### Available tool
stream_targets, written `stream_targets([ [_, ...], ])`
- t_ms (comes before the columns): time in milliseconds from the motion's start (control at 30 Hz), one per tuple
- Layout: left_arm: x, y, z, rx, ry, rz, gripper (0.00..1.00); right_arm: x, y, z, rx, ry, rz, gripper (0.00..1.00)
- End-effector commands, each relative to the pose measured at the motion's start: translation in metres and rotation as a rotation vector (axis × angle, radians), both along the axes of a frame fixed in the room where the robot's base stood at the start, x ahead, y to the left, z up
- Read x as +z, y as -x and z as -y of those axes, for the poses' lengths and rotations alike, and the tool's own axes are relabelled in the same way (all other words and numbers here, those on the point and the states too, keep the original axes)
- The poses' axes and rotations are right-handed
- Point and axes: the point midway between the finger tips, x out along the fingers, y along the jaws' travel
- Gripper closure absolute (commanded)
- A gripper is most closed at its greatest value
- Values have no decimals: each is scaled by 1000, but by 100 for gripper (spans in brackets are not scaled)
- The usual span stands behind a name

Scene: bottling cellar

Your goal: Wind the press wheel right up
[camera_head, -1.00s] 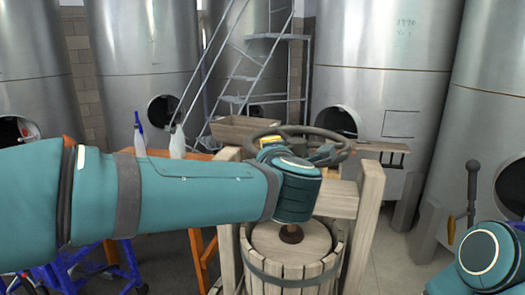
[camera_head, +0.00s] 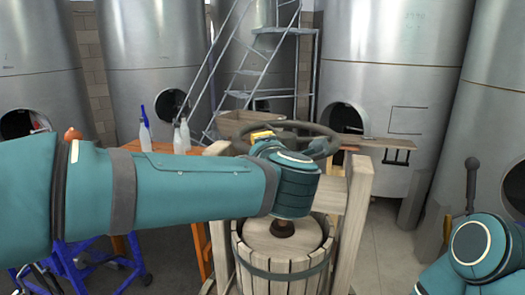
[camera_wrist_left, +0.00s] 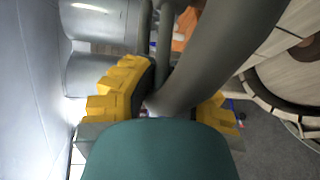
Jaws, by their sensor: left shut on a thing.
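The press wheel (camera_head: 327,137) is a dark grey handwheel at the top of the wooden press, partly hidden by my left arm. My left gripper (camera_head: 262,137) is shut on the left part of its rim. In the left wrist view its yellow pads (camera_wrist_left: 165,100) sit on either side of the thick grey rim (camera_wrist_left: 200,55). Under my wrist, the dark screw foot (camera_head: 283,228) meets the round wooden plate (camera_head: 262,240) at the top of the slatted basket (camera_head: 285,285). The screw above it is hidden. My right arm shows at lower right, but its gripper is out of view.
Wooden posts (camera_head: 356,225) flank the basket. An orange table (camera_head: 160,149) with several bottles (camera_head: 145,135) stands behind my left arm. Large steel tanks (camera_head: 385,70) and a metal stair (camera_head: 245,70) are behind. A knobbed lever (camera_head: 472,185) stands near my right arm.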

Motion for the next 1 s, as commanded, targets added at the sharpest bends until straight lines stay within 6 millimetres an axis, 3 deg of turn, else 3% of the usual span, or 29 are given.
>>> stream_targets([
  [167,-7,0,1,-1,-3,-14,100,-1,0,0,0,0,0,57],
  [200,-7,0,1,-1,-2,-15,78,-1,0,0,0,0,0,57],
  [300,-6,0,0,0,-2,-13,45,-1,0,0,0,0,0,57],
  [667,-2,3,1,-1,-1,-5,45,0,0,0,0,0,0,57],
  [833,2,21,6,-4,0,-4,45,0,0,0,0,0,0,57],
  [1000,8,55,14,-4,0,-4,45,0,0,0,0,0,0,57],
])
